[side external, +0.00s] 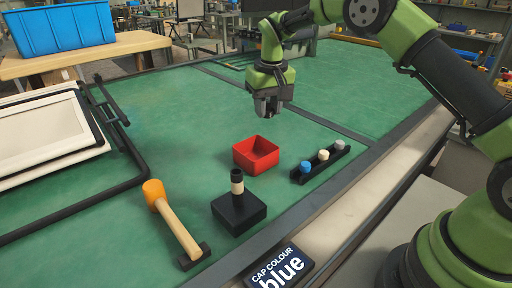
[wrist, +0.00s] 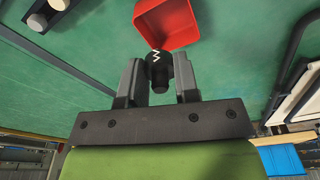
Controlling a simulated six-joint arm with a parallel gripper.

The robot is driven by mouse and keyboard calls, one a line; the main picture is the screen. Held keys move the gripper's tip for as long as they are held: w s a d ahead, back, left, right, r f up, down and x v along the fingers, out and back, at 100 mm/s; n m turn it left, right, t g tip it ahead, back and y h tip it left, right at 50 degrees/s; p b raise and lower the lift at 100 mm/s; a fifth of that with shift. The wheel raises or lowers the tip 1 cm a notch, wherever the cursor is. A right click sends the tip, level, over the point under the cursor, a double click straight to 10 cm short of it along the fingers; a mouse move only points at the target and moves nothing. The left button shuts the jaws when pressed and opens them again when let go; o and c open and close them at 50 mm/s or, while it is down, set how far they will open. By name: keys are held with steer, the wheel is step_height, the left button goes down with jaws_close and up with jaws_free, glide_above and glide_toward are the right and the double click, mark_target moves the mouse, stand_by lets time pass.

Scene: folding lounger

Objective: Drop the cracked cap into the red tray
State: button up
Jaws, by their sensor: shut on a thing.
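My gripper (side external: 267,108) hangs above the green bench, just behind the red tray in the side view. In the wrist view my gripper (wrist: 158,78) is shut on a dark cap (wrist: 157,70) with a white zigzag crack mark. The cap is hard to make out in the side view. The red tray (side external: 263,164) is square, open-topped and looks empty. It also shows in the wrist view (wrist: 168,20), just beyond the cap, partly cut off by the top edge. The cap is held up, not inside the tray.
A black rack (side external: 318,166) holds blue, cream and grey caps. A black stand (side external: 239,213) carries an upright post. A mallet (side external: 174,219) lies left of it. A sign (side external: 279,274) reads "CAP COLOUR blue". The folding lounger (side external: 50,135) is at left. Bench behind the tray is clear.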

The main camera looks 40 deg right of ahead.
steer(key=shift+m, duration=0.5)
steer(key=f, duration=0.3)
steer(key=w+f, duration=0.1)
steer(key=f, duration=0.3)
steer(key=w+d+f, duration=0.1)
steer(key=f, duration=0.3)
steer(key=shift+w, duration=0.15)
steer(key=shift+f, duration=0.15)
steer(key=shift+f, duration=0.45)
steer(key=o, duration=0.9)
steer(key=shift+r, duration=0.1)
